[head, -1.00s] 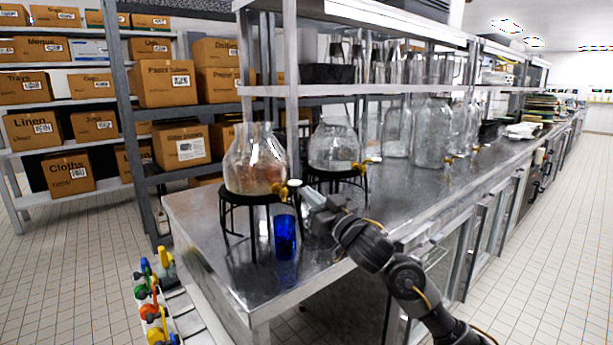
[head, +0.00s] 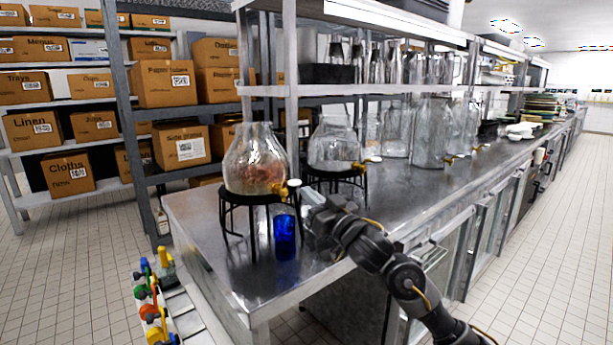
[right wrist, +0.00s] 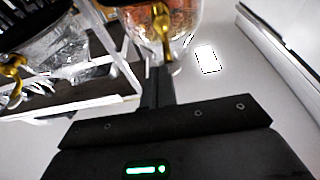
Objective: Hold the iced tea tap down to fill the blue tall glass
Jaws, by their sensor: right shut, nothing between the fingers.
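The glass dispenser (head: 256,172) with reddish contents stands on a black stand at the near end of the counter. The blue tall glass (head: 285,238) stands upright on the counter below the tap. How full it is cannot be told. My right gripper (head: 306,194) is shut and empty, just right of the tap and slightly below the knob. In the right wrist view its fingers (right wrist: 157,85) point toward the tap. My left gripper is not in view.
A second dispenser (head: 334,145) on a black stand is just behind, its tap pointing right. Large glass jars (head: 430,135) stand farther along the steel counter (head: 385,195). A shelf post (head: 291,110) rises behind the dispensers. Colored taps (head: 155,310) are at lower left.

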